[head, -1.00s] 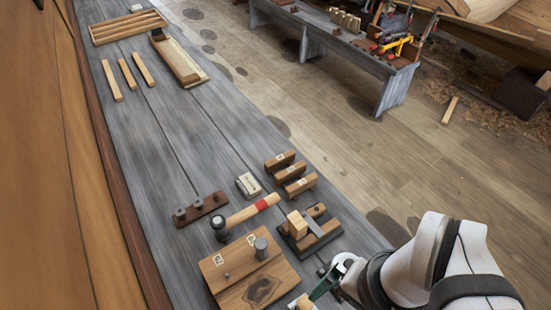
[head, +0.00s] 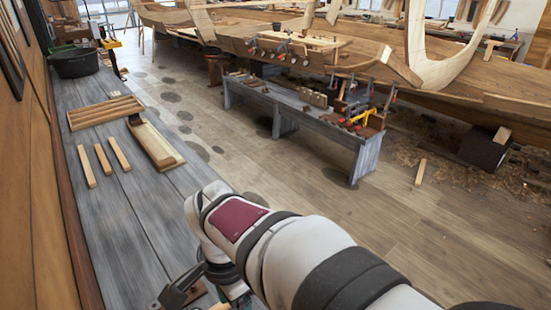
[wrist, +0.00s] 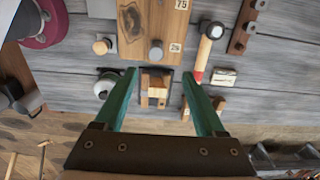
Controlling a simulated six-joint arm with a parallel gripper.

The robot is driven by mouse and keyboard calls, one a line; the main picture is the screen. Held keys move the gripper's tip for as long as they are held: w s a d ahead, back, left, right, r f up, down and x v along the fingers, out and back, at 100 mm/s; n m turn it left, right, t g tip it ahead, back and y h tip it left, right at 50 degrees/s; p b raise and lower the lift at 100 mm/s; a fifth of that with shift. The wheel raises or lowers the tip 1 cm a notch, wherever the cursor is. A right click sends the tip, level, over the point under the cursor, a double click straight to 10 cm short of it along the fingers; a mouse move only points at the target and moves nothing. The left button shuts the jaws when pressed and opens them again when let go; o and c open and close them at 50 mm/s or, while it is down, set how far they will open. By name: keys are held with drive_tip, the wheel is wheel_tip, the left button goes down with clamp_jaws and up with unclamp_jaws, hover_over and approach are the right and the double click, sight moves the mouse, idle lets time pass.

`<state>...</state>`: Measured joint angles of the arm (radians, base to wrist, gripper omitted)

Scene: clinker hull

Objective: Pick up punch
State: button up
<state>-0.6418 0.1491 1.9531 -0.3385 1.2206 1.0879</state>
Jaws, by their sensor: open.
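A grey metal cylinder (wrist: 156,52), which looks to be the punch, stands on a wooden board (wrist: 131,35) with number tags in the wrist view. My gripper (wrist: 159,73) has two green fingers spread wide apart, with nothing held between them. The fingertips lie just below the cylinder in the picture, one to each side of it. A small wooden block (wrist: 155,82) in a dark holder shows between the fingers, lower down. The height of the fingers above these things is hard to judge. In the head view my arm hides the punch and the board.
A hammer (wrist: 207,42) and a dark rack with metal pegs (wrist: 244,30) lie right of the board. A wooden-topped piece (wrist: 102,46) is at its left.

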drive_tip(key=f, duration=1.3)
drive_tip(key=shift+s+d+f, duration=0.15)
drive_tip(key=shift+s+d, duration=0.05)
drive_tip(key=shift+d, duration=0.15)
clamp_jaws()
